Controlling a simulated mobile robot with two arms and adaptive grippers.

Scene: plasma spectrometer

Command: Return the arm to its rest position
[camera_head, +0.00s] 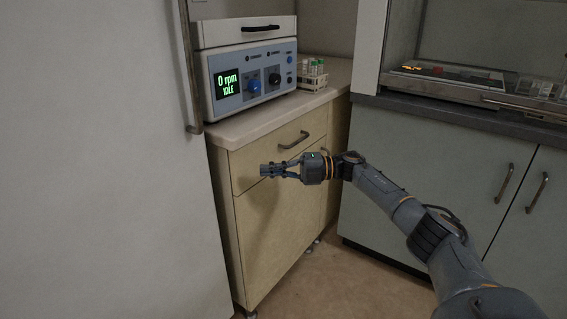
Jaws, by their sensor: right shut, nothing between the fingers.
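My right gripper (268,170) is shut and empty. It hangs in front of the drawer front of the wooden cabinet (275,235), below the counter edge, with its fingers pointing left. My right arm (390,200) reaches in from the lower right corner, stretched out toward the cabinet. I cannot tell how much space lies between the fingertips and the drawer. My left gripper does not show.
A centrifuge (250,80) reading "0 rpm IDLE" stands on the counter (265,121). A tube rack (313,78) is beside it. A tall white door (95,160) fills the left. A fume hood (470,60) over grey cabinets (430,160) is at right. Floor shows below.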

